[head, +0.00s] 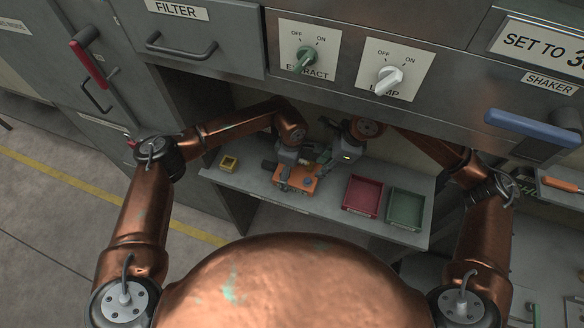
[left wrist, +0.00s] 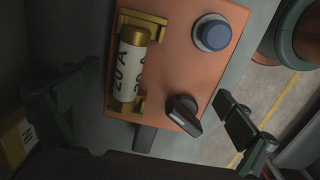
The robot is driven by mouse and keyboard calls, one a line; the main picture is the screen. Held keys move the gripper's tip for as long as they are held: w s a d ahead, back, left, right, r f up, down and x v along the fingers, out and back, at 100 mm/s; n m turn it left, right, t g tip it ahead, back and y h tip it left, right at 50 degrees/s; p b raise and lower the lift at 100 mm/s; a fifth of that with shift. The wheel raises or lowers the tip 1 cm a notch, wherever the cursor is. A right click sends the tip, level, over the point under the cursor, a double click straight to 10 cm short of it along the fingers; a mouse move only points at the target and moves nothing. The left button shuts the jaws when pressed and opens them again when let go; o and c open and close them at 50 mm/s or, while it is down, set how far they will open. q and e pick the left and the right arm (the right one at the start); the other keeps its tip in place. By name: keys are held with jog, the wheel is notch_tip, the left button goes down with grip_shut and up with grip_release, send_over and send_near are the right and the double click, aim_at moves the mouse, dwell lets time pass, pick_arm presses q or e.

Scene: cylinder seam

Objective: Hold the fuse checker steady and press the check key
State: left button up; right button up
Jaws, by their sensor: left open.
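The fuse checker (head: 297,175) is an orange box on the grey shelf. In the left wrist view its orange face (left wrist: 185,75) carries a fuse (left wrist: 130,72) marked 20 A in brass clips, a round blue key (left wrist: 212,34) and a black rotary knob (left wrist: 184,112). My left gripper (head: 288,168) is over the checker. In the left wrist view its dark fingers (left wrist: 150,118) are apart, one on each side of the box, and no grip shows. My right gripper (head: 326,160) is just right of the checker; its finger opening is too small to tell.
On the shelf (head: 262,187), a red tray (head: 347,205) and a green tray (head: 391,216) stand right of the checker. A small yellow box (head: 228,163) is at left. The cabinet front with knobs (head: 388,80) overhangs the shelf.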

pick_arm(q)
jog(key=shift+c, duration=0.7)
jog(key=c, duration=1.2)
jog(key=shift+c, duration=0.6)
pick_arm(e)
grip_shut()
